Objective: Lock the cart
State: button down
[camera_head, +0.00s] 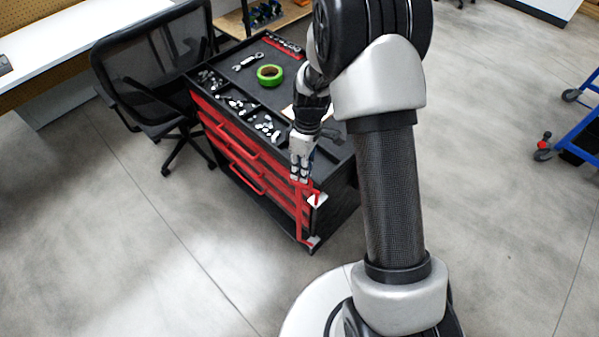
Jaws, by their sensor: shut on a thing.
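A black tool cart (340,200) with red drawers (243,157) stands in the middle of the view. A red upright bar (300,222) runs down its near front corner, with light metal pieces at its top and bottom ends. My gripper (299,180) points down at the top of this bar and is shut on it. The fingers hide part of the bar's upper end. The bar stands close along the drawer fronts; I cannot tell whether it is latched.
On the cart top lie a green tape roll (270,70), a wrench (246,62) and several small parts. A black office chair (150,75) stands left of the cart. A blue trolley (575,120) is at the right edge. The floor in front is clear.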

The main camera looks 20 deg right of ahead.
jog(key=shift+w+d+m+t+y, duration=0.15)
jog(key=shift+w+d+m, duration=0.2)
jog(key=shift+m, duration=0.6)
jog(key=shift+w+d+m+t+y, duration=0.15)
jog(key=shift+d+m, duration=0.25)
jog(key=shift+m, duration=0.55)
jog(key=c, duration=1.7)
grip_release()
jog(key=shift+w+d+r, duration=0.2)
jog(key=shift+d+r, duration=0.15)
jog(key=shift+r, duration=1.6)
jog(key=shift+w+d+r, duration=0.15)
jog(key=shift+d+r, duration=0.25)
jog(key=shift+r, duration=1.6)
jog(key=shift+w+d+r, duration=0.2)
jog(key=shift+d+r, duration=0.15)
jog(key=shift+r, duration=1.6)
